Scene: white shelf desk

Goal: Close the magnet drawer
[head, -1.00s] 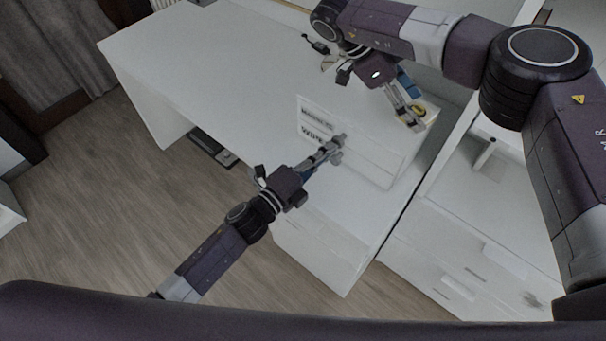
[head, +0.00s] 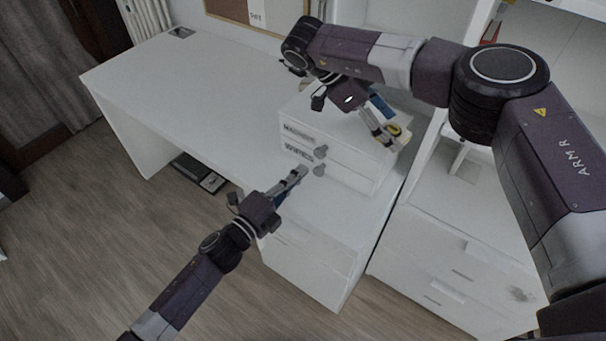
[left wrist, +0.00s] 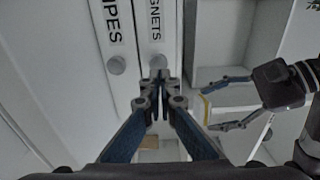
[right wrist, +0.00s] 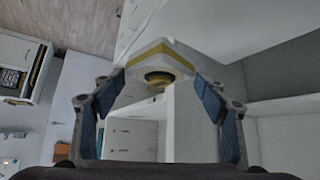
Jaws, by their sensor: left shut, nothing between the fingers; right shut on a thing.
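A white two-drawer box (head: 355,165) stands on the desk. Its upper drawer (head: 299,133) is labelled MAGNETS and its lower one (head: 299,151) WIPES, each with a grey round knob. Both fronts look roughly flush; a small gap is hard to rule out. My left gripper (head: 303,171) is shut and empty, in front of the box beside the knobs. In the left wrist view its tips (left wrist: 159,78) are just below the MAGNETS knob (left wrist: 158,62); contact is unclear.
The white desk top (head: 190,90) is mostly clear to the left. A white drawer unit (head: 315,255) is under the desk, and another drawer cabinet (head: 450,270) stands to the right. A shelf upright (head: 428,150) is close to the box's right side.

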